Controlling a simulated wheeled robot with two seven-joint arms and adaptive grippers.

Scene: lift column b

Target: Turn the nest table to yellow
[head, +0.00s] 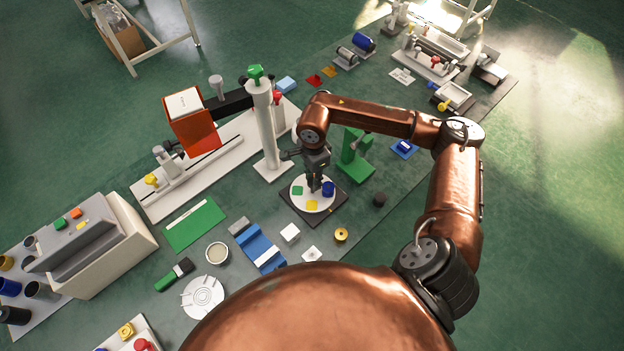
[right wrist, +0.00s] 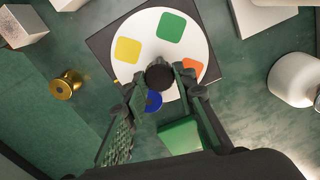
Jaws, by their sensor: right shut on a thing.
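The nest table (head: 301,203) is a white round disc on a dark square base, and it also shows in the right wrist view (right wrist: 182,27). Its disc bears a green patch (right wrist: 171,27), a yellow patch (right wrist: 128,49) and an orange patch (right wrist: 191,68). My right gripper (head: 315,186) points down over the disc. Its fingers are shut on a black round knob (right wrist: 160,77) near the disc's middle. My left gripper is not in view.
A green stand (head: 355,166) is close behind the nest table. A white column with a green top (head: 262,120) stands to its left.

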